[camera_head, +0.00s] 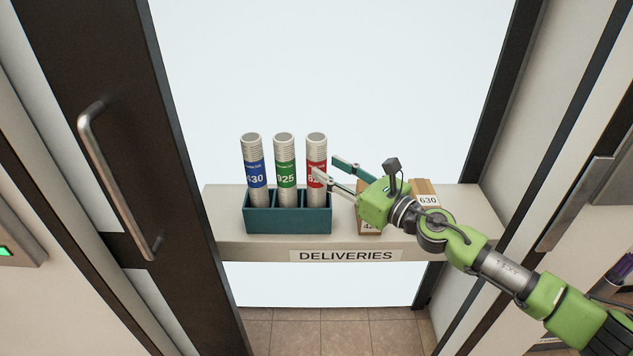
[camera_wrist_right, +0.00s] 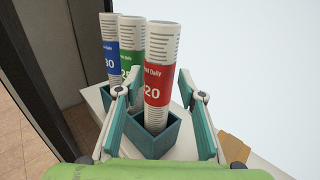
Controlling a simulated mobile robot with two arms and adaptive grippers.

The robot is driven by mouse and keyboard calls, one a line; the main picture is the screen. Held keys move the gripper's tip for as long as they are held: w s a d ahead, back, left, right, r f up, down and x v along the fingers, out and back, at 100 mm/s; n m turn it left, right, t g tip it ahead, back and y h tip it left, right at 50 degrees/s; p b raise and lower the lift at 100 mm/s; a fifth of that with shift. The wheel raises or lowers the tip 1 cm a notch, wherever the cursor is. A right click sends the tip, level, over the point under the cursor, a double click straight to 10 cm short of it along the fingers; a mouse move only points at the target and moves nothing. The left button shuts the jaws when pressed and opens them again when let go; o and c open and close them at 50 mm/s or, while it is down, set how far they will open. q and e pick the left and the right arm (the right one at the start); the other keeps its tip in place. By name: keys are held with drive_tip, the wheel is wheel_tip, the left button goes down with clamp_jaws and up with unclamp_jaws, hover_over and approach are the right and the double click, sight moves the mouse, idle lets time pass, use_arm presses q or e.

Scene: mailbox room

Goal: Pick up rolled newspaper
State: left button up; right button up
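Three rolled newspapers stand upright in a teal divided holder (camera_head: 287,222): one with a blue band marked 630 (camera_head: 255,170), one with a green band marked 925 (camera_head: 285,170), and one with a red band (camera_head: 317,150). In the right wrist view the red-banded newspaper (camera_wrist_right: 160,80) is nearest, its number ending in 20, with the green (camera_wrist_right: 130,60) and blue (camera_wrist_right: 108,58) ones behind. My right gripper (camera_head: 325,168) is open beside the red-banded roll. In its wrist view the fingers (camera_wrist_right: 160,93) are apart, one on each side of that roll; contact cannot be told. My left gripper is not visible.
The holder stands on a pale shelf labelled DELIVERIES (camera_head: 345,255). Cardboard parcels, one marked 630 (camera_head: 427,198), sit right of it, partly behind my right gripper. A dark door with a metal handle (camera_head: 118,180) is at the left; a dark frame borders the right.

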sight(324, 166)
drive_tip(key=x, duration=0.5)
drive_tip(key=shift+c, duration=0.3)
clamp_jaws()
